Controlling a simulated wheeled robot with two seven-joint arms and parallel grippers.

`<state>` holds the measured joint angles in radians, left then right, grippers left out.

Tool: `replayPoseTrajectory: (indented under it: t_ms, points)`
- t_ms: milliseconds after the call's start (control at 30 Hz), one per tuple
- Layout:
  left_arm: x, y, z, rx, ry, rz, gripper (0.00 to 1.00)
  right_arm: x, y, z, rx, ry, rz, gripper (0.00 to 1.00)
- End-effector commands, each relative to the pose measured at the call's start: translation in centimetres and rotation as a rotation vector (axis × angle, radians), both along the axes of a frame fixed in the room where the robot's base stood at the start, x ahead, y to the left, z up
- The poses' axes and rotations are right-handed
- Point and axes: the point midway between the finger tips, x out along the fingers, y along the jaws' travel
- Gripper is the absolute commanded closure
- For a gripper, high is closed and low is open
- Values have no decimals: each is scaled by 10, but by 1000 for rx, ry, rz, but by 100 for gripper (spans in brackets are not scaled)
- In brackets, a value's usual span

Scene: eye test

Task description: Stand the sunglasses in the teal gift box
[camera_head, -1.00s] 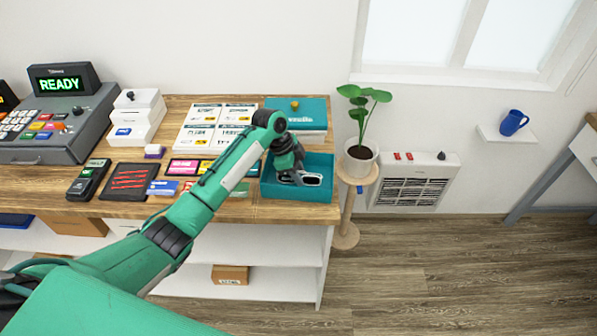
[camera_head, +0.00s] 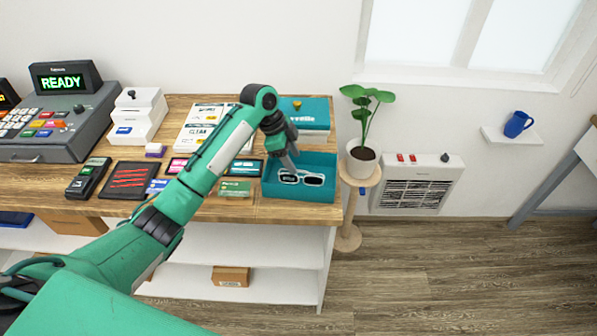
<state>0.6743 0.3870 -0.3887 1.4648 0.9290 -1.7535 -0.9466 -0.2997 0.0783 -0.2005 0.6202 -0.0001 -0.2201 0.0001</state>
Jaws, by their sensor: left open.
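The teal gift box (camera_head: 325,192) stands open at the right front end of the wooden counter. The sunglasses (camera_head: 314,180), with a pale frame and dark lenses, are inside the box, lenses facing the front. I cannot tell whether they touch the box floor or lean on a wall. My left gripper (camera_head: 291,166) is open, just above and behind the left part of the sunglasses, fingers pointing down. The gap between its fingers is hard to see, and I cannot tell whether a finger still touches the frame. My right gripper is out of view.
A teal lid-like box (camera_head: 312,119) with a gold knob lies behind the gift box. A potted plant (camera_head: 361,160) on a wooden stand is close to its right. Cards, a black tray (camera_head: 128,181) and a cash register (camera_head: 55,125) fill the counter to the left.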

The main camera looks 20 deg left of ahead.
Motion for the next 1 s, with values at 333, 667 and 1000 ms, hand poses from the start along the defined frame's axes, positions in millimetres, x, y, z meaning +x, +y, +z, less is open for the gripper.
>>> replayPoseTrajectory:
  t_ms: [333,667,1000]
  points:
    - [-3,19,47,0,0,0,48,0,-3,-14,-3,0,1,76]
    - [-4,21,52,0,1,0,48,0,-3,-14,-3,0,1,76]
    - [-4,21,51,0,1,0,48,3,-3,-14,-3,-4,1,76]
